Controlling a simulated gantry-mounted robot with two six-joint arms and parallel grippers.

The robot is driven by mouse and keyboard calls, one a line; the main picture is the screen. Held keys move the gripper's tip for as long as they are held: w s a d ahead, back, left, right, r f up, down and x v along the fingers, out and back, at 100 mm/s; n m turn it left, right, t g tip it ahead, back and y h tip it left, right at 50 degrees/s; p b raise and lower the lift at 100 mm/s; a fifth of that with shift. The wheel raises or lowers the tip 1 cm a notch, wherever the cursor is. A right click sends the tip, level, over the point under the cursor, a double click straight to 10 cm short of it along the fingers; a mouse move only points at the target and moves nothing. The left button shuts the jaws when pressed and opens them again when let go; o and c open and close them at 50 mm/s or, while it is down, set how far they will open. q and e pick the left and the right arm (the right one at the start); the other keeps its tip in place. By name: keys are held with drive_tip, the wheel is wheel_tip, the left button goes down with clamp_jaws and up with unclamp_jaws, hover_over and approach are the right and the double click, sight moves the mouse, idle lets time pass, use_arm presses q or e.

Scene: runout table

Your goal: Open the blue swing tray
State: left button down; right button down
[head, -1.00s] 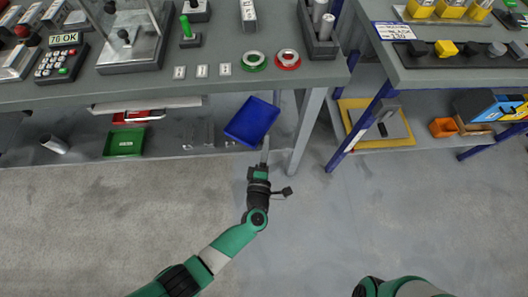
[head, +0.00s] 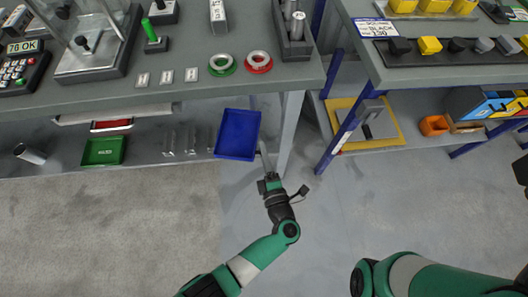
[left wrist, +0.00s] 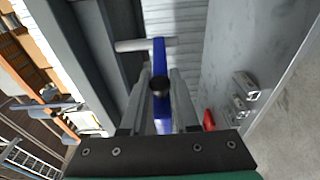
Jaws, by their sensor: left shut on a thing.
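The blue swing tray (head: 237,134) sits under the front right corner of the grey bench, near the bench leg, partly out past the lower shelf edge. My left gripper (head: 264,152) reaches up from below to the tray's right front side. In the left wrist view the tray shows edge-on as a blue strip (left wrist: 159,60) with a black knob (left wrist: 160,87) between the fingers. My left gripper (left wrist: 160,92) is shut on the knob there. My right arm shows at lower right in the head view, but its jaws do not show.
A green bin (head: 104,151) and several clear upright pieces stand on the lower shelf left of the tray. The bench leg (head: 291,130) is close to the right of my left gripper. The floor in front is clear.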

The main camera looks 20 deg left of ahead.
use_arm(q)
drive_tip(key=shift+a+f, duration=0.1)
drive_tip(key=c, duration=0.7)
unclamp_jaws()
drive_tip(key=shift+a, duration=0.15)
drive_tip(key=shift+o, duration=0.2)
drive_tip(key=shift+s+d, duration=0.2)
drive_tip(key=shift+d, duration=0.05)
drive_tip(key=p+v, duration=0.3)
drive_tip(key=v, duration=0.8)
